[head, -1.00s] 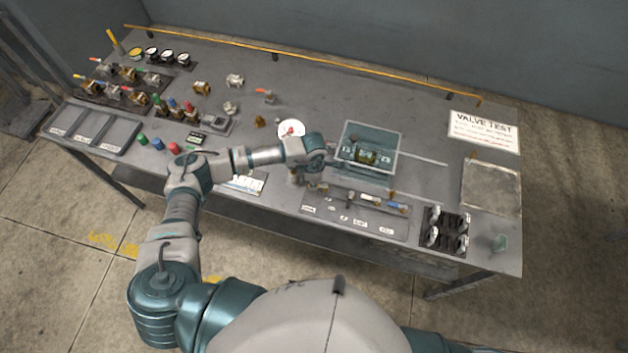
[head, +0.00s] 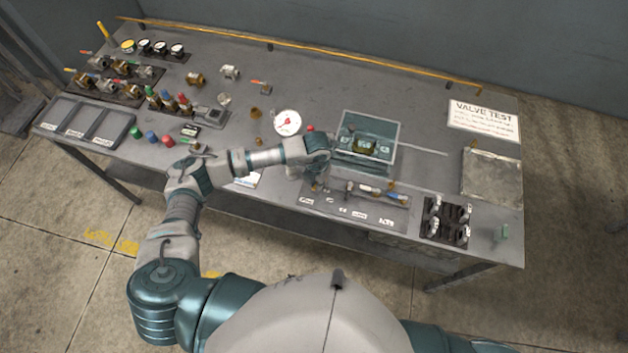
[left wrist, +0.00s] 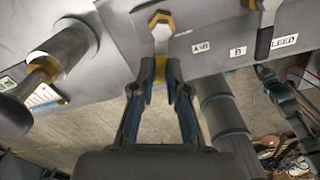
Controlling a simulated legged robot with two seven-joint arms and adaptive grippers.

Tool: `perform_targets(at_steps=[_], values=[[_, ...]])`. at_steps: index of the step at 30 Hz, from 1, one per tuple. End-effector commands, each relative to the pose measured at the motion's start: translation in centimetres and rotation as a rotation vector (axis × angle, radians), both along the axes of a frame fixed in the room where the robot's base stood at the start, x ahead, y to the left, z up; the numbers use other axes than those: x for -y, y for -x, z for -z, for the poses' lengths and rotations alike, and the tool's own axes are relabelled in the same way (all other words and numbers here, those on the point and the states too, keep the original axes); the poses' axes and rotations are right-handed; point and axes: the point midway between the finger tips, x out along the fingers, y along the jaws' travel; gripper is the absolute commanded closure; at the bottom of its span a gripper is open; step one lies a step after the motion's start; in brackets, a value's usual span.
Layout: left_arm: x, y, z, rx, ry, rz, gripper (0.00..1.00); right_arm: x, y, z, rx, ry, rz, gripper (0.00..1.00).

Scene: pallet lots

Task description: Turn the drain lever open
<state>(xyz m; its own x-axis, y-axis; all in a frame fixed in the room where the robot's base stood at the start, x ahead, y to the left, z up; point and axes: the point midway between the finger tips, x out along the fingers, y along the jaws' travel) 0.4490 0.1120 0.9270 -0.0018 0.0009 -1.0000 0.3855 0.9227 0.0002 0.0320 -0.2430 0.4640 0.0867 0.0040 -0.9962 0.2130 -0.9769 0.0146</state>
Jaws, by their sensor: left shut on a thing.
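My left gripper (head: 314,182) is at the front of the bench (head: 420,110), left of the labelled panel; my wrist hides much of it in the head view. In the left wrist view, the left gripper (left wrist: 159,82) has its fingers close together on the end of a lever (left wrist: 161,32) with a silver shaft and brass-coloured parts. The lever stands left of the "A+B" label (left wrist: 201,47); its own label is not readable, so I cannot confirm it is the drain lever. My right gripper is not in view.
A brass-handled fitting (left wrist: 42,72) stands to the left in the wrist view, and a dark-handled lever (left wrist: 265,35) to the right. A clear-walled box (head: 368,140) sits behind the panel (head: 350,207). A round gauge (head: 287,122) stands behind my wrist.

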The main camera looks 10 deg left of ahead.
Motion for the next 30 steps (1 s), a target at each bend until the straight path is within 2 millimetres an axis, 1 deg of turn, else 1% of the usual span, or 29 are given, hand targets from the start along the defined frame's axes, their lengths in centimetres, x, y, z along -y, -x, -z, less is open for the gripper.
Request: perform_targets(at_steps=[6, 12, 21, 30], values=[[0.7, 0.0, -0.2, 0.007, 0.002, -0.172, 1.0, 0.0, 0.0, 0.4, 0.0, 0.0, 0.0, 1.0], [1.1, 0.0, -0.2, 0.006, 0.003, -0.287, 1.0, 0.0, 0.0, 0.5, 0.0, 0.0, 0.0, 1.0], [1.5, 0.0, -0.2, 0.007, 0.003, -0.37, 1.0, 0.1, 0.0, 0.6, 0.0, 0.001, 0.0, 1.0], [1.5, 0.0, -0.3, 0.008, 0.004, -0.381, 1.0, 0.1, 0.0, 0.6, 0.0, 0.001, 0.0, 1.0]])
